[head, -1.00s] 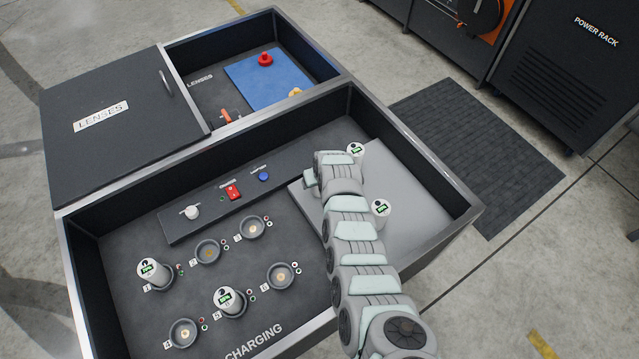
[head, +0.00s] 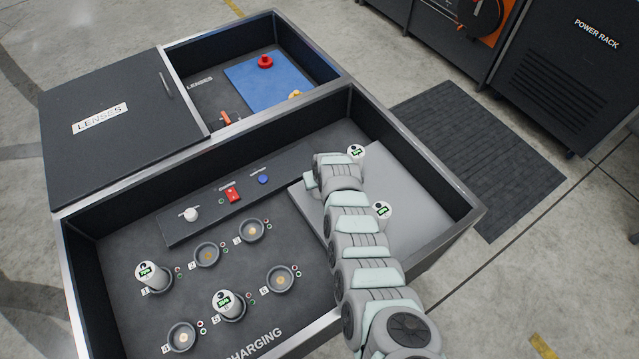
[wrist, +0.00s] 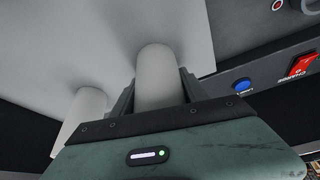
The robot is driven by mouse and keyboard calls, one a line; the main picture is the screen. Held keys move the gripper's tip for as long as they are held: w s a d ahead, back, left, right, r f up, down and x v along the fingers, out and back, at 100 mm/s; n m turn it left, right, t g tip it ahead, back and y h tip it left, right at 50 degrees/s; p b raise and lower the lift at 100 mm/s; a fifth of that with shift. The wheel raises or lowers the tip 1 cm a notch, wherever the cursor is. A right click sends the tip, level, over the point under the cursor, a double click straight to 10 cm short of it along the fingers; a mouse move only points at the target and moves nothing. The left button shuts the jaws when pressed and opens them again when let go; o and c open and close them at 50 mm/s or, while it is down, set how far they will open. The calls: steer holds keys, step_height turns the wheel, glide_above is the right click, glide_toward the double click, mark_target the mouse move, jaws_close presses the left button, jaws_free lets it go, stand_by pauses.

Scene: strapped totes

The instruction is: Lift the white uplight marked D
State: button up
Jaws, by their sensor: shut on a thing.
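My gripper (wrist: 157,88) is shut on a plain white cylindrical uplight (wrist: 156,68), which stands between its two fingers in the wrist view. No letter shows on its visible side, so I cannot read a D. A second white uplight (wrist: 82,118) is apart from it at the left. In the head view, my gripper's hand (head: 335,172) is over the grey pad (head: 425,205) and hides its fingers. Two white uplights with green displays show beside my arm, one at the back (head: 356,152) and one nearer (head: 381,211). Whether the held one touches the pad is unclear.
Charging cups, two holding white uplights (head: 152,275) (head: 227,304), fill the left of the tote. A strip with a white knob (head: 189,214), red switch (head: 232,195) and blue button (head: 263,180) lies behind them. Dark tote walls (head: 415,150) surround the pad. A lenses compartment lies beyond.

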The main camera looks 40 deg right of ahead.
jaws_close()
steer(key=shift+r, duration=0.1)
stand_by(0.6)
